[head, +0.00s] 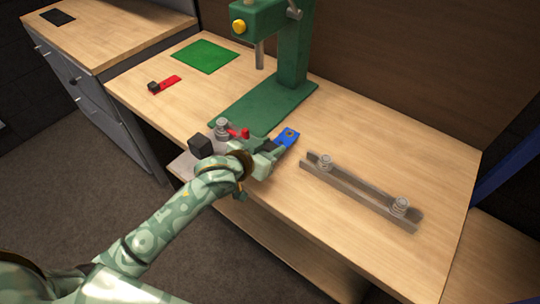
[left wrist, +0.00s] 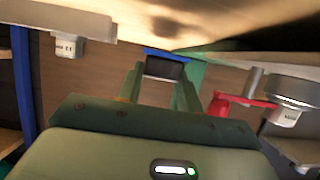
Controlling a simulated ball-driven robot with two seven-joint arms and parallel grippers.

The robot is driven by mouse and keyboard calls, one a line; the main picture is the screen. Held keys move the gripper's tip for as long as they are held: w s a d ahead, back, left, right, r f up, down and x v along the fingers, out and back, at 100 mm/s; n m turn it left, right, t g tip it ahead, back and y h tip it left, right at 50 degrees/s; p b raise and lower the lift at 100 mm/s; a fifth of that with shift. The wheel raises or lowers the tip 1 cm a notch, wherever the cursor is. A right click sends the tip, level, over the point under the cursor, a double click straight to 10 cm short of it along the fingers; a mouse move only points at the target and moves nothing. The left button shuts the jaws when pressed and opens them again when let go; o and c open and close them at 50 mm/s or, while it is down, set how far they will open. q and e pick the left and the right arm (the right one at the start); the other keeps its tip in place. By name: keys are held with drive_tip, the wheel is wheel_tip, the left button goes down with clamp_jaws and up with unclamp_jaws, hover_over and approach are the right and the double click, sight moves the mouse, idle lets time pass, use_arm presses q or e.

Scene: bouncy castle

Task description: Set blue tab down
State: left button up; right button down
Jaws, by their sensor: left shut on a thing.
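The blue tab (head: 287,137) is a small flat blue piece at the fingertips of my left gripper (head: 279,146), over the bare wood in front of the green press. In the left wrist view, my left gripper (left wrist: 161,88) is shut on the tab's dark block, and the blue tab (left wrist: 167,52) shows as a thin strip at the fingertips. I cannot tell whether the tab touches the tabletop. My right gripper is in neither view.
The green press (head: 290,50) stands behind on its base. A metal rail (head: 362,190) with two weights lies right. A weight (head: 222,127), red part (head: 240,133) and black block (head: 200,145) are close left. The green mat (head: 205,55) and red tab (head: 166,84) lie farther left.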

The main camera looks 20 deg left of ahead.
use_arm(q)
wheel_tip(320, 180, down, 3)
drive_tip(key=shift+f+b, duration=0.1)
drive_tip(key=shift+b, duration=0.45)
drive_tip(key=shift+r, duration=0.2)
drive_tip(key=o, duration=1.1)
drive_tip(key=shift+f, duration=0.1)
drive_tip(key=shift+c, duration=0.2)
